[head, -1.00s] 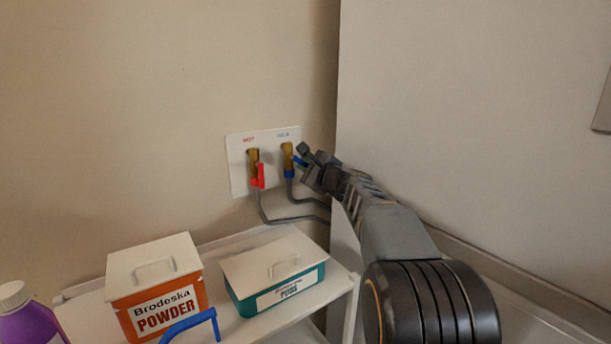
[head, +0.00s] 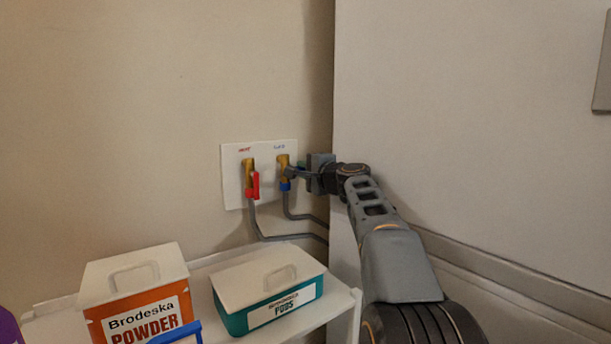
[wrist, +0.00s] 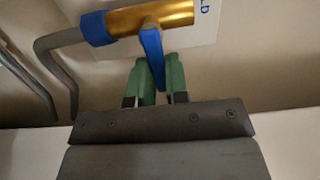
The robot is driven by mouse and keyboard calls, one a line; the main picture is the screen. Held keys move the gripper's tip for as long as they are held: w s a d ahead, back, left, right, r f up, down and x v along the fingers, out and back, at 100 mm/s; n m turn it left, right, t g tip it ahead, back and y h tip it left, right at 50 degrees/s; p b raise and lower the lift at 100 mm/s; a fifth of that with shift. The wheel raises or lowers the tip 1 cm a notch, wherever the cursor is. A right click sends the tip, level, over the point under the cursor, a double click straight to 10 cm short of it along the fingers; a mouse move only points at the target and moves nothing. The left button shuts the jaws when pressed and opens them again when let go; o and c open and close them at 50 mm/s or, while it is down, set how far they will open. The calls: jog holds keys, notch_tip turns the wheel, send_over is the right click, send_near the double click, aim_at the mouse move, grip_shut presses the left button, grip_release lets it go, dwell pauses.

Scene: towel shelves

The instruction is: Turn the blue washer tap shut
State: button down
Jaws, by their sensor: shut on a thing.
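The blue tap's brass body (head: 283,165) stands out from a white wall plate, with a blue collar (head: 285,184) below it. In the wrist view the blue tap handle (wrist: 152,55) runs from the brass body (wrist: 150,18) in between the green fingertips of my gripper (wrist: 160,80). My gripper is shut on the handle. In the head view my gripper (head: 306,172) is at the right side of the tap and hides most of the handle.
The red-handled hot tap (head: 254,185) is just left of the blue tap. Grey hoses (head: 290,238) run below to the right. An orange powder box (head: 145,310) and a teal pods box (head: 270,305) stand on a white shelf (head: 335,303) below. A pale wall surface is close behind my arm.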

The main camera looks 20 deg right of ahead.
dwell(0.5)
jog(key=c, duration=1.1)
grip_release()
jog(key=s+d, duration=0.1)
jog(key=s, duration=0.3)
jog(key=s+b, duration=0.1)
jog(key=s, duration=0.4)
jog(key=s+d, duration=0.1)
jog(key=s, duration=0.3)
jog(key=shift+s+d, duration=0.3)
jog(key=shift+a, duration=0.1)
